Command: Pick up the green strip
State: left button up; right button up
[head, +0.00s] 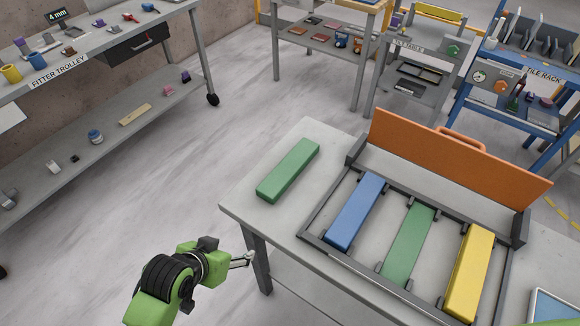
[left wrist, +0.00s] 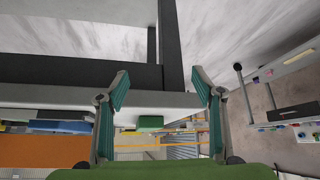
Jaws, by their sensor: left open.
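The green strip (head: 288,170) is a long block lying loose on the left part of the grey stone slab (head: 258,215), outside the dark frame. It also shows small in the left wrist view (left wrist: 150,122), between the fingers and beyond the slab edge. My right gripper is not in view.
A dark frame (head: 330,262) on the slab holds a blue strip (head: 357,212) and a yellow strip (head: 469,272); between them is a flatter green area (head: 408,246). An orange panel (head: 440,160) stands behind the frame. The slab around the loose strip is clear.

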pick_arm(q)
notch_tip(320, 180, up, 5)
jog(key=w+d, duration=0.2)
jog(key=m+t+h, duration=0.3)
jog(key=h, duration=0.1)
send_near(288, 167)
jog(key=shift+w+d+f+h+p, duration=0.15)
jog(key=shift+w+d+f+p, duration=0.2)
jog(key=shift+w+d, duration=0.2)
jog(key=shift+w+d+f+h+p, duration=0.2)
jog(key=shift+w+d+f, duration=0.2)
jog(key=shift+w, duration=0.2)
jog(key=shift+x, duration=0.9)
jog(key=shift+a+f+p+x, duration=0.15)
jog(key=shift+p+x, duration=0.15)
jog(key=shift+x, duration=0.75)
jog(key=shift+a+f+p+x, duration=0.1)
jog(key=shift+p+x, duration=0.2)
jog(key=shift+x, duration=0.75)
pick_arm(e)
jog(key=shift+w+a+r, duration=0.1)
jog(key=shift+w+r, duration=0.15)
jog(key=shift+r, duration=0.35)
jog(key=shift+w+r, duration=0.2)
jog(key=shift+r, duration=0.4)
pick_arm(q)
jog(key=c, duration=1.5)
jog(key=shift+w+r, duration=0.1)
jog(key=shift+r, duration=0.05)
